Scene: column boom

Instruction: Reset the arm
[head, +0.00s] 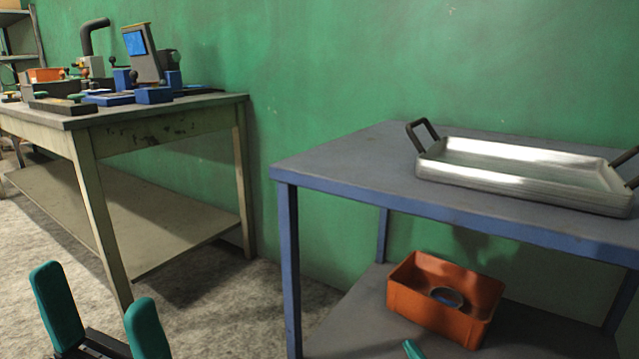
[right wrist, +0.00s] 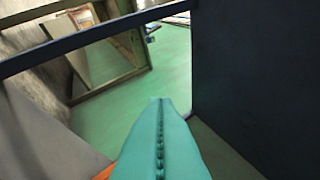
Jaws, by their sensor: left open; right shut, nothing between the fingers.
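My left gripper (head: 97,290) shows at the lower left of the head view. Its two teal fingers stand wide apart with nothing between them, over the grey floor. My right gripper (head: 413,349) shows only as a small teal tip at the bottom edge of the head view, in front of the orange bin (head: 405,290). In the right wrist view its teal fingers (right wrist: 158,105) are pressed together along a dark seam and hold nothing. A bit of orange shows beside them at the bottom. The rest of both arms is out of view.
A blue table (head: 340,165) carries a metal tray (head: 520,180) with black handles. The orange bin, with a round object (head: 447,296) inside, sits on its lower shelf (head: 345,320). A blue frame bar (right wrist: 85,42) crosses the wrist view. A cluttered workbench (head: 165,130) stands left.

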